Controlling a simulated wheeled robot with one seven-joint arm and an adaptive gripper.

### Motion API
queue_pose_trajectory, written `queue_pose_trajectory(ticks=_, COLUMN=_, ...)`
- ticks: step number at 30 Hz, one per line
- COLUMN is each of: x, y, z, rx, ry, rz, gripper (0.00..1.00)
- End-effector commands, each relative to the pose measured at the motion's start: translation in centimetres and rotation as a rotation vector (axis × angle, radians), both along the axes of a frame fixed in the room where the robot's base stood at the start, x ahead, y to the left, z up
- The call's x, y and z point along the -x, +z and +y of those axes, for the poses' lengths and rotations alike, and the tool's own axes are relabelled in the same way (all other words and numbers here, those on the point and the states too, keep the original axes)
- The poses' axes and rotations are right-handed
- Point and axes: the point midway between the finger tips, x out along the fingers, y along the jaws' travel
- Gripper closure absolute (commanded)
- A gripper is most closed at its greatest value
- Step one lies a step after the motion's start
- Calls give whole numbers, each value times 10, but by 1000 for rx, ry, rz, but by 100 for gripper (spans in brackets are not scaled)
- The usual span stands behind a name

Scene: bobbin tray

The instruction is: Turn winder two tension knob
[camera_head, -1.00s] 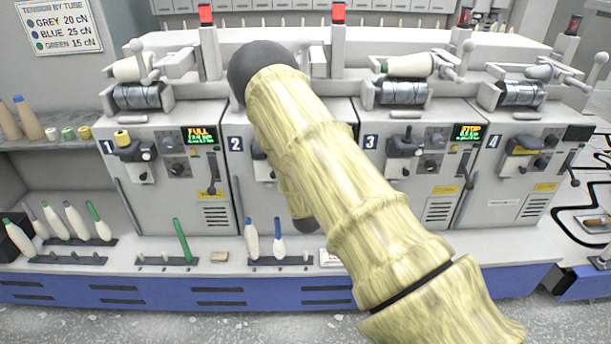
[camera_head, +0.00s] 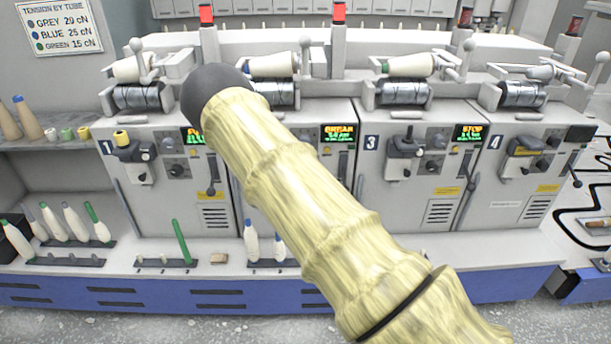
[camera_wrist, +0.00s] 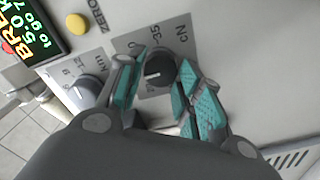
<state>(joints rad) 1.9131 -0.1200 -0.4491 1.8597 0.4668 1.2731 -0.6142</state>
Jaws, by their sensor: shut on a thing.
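The winder two tension knob (camera_wrist: 160,70) is a dark round knob with a white pointer line, on a grey scale plate marked "35 cN" in the wrist view. My gripper (camera_wrist: 157,88) has its teal finger pads on either side of the knob and is shut on it. The pointer line runs roughly across the picture. Winder two (camera_head: 338,165) stands between winders one and three in the head view, its lit display (camera_head: 338,133) reading "BREAK". My arm hides its number, its knob and my gripper there.
In the wrist view a second grey knob (camera_wrist: 84,88) sits left of the gripper, with a yellow button (camera_wrist: 77,23) and display above. In the head view, winder one (camera_head: 135,190) and winder three (camera_head: 400,205) flank winder two. Bobbins (camera_head: 250,240) stand on the ledge below.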

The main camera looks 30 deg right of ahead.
Motion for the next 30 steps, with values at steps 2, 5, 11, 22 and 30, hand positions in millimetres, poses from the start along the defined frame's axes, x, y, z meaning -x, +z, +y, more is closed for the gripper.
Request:
queue_pose_trajectory(ticks=2, x=0, y=-1, z=1, rx=0, ry=2, rz=3, gripper=88)
queue_pose_trajectory(ticks=5, x=0, y=-1, z=1, rx=-1, ry=2, rz=2, gripper=88)
queue_pose_trajectory(ticks=11, x=0, y=-2, z=1, rx=-1, ry=2, rz=2, gripper=48)
queue_pose_trajectory(ticks=22, x=1, y=-1, z=1, rx=-1, ry=1, rz=0, gripper=43)
queue_pose_trajectory(ticks=30, x=24, y=-1, z=16, rx=-2, ry=1, rz=3, gripper=43)
